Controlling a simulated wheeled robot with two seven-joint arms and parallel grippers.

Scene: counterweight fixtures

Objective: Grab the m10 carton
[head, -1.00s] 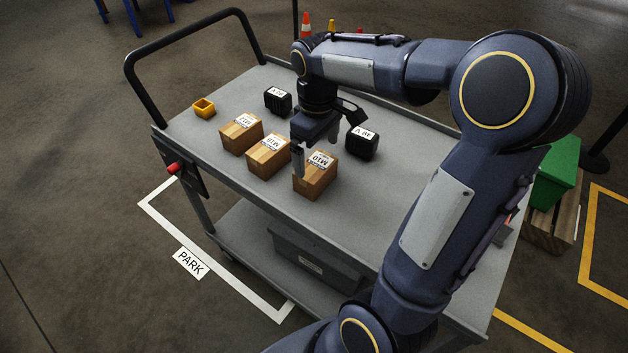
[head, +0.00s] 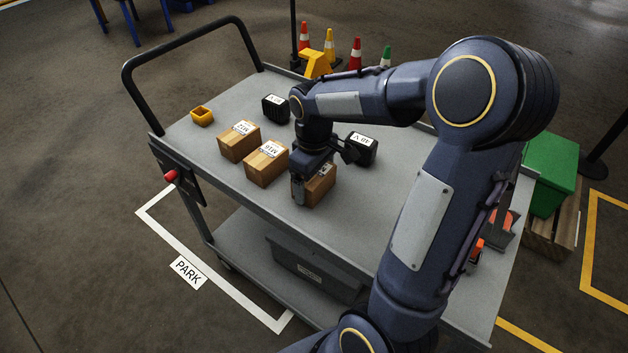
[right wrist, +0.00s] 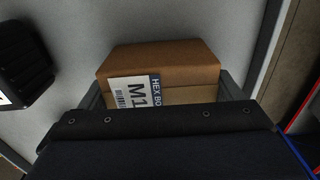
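The M10 carton (head: 321,188) is a brown box near the front edge of the cart top (head: 262,198). My right gripper (head: 312,180) is lowered over it, and its body hides the carton's label in the head view. In the right wrist view the carton (right wrist: 160,68) stands between the two fingers of the gripper (right wrist: 164,95), one on each side. The fingers look spread, with no clear sign of pressing on the carton. Part of the label reads "M1". My left gripper is not in view.
Two similar cartons, M16 (head: 266,163) and M12 (head: 239,142), stand to the left. A black labelled block (head: 361,149) is close behind the gripper, another (head: 276,108) farther back. The front-left cart top is clear.

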